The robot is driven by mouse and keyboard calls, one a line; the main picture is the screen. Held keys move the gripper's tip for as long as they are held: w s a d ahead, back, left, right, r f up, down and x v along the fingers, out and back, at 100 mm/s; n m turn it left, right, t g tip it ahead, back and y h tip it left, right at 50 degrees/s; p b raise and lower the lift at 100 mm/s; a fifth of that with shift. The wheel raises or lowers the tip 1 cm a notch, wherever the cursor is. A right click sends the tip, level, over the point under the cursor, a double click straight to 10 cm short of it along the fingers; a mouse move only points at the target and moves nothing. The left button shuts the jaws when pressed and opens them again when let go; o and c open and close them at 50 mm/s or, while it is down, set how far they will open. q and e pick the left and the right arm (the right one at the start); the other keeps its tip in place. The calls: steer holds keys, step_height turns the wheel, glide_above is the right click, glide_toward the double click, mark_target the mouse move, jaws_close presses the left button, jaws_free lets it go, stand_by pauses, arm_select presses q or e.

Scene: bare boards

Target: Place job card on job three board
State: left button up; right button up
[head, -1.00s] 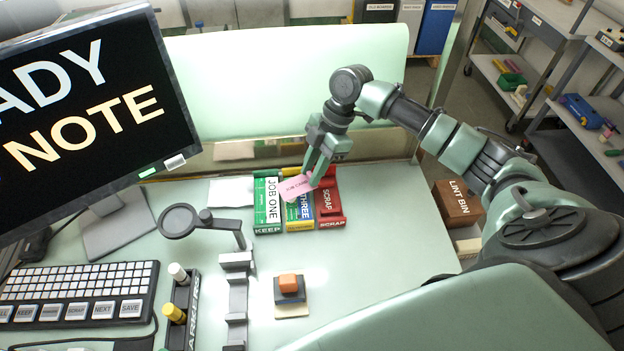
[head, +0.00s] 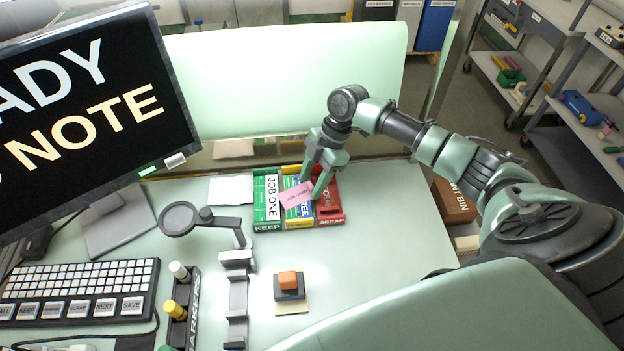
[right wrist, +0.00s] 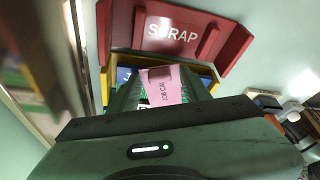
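The pink job card (head: 297,194) lies tilted on the blue and yellow board marked THREE (head: 299,224), covering part of its label. Its right end is close to the red SCRAP board (head: 330,212). My right gripper (head: 314,186) is just above the card's right end, with its fingers spread apart. In the right wrist view the card (right wrist: 162,86) shows between the fingers, and nothing appears clamped. Whether a finger touches the card cannot be told. My left gripper is not in view.
The green JOB ONE board (head: 267,222) stands directly left of the THREE board. A magnifier (head: 181,219) on a stand and a block stack (head: 289,285) are nearer. A white sheet (head: 231,190) lies at left. The bench (head: 385,225) right of the boards is clear.

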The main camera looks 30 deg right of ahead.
steer(key=shift+r, duration=0.25)
steer(key=shift+d+r, duration=0.2)
steer(key=shift+r, duration=0.1)
steer(key=b+v, duration=0.2)
steer(key=v, duration=0.9)
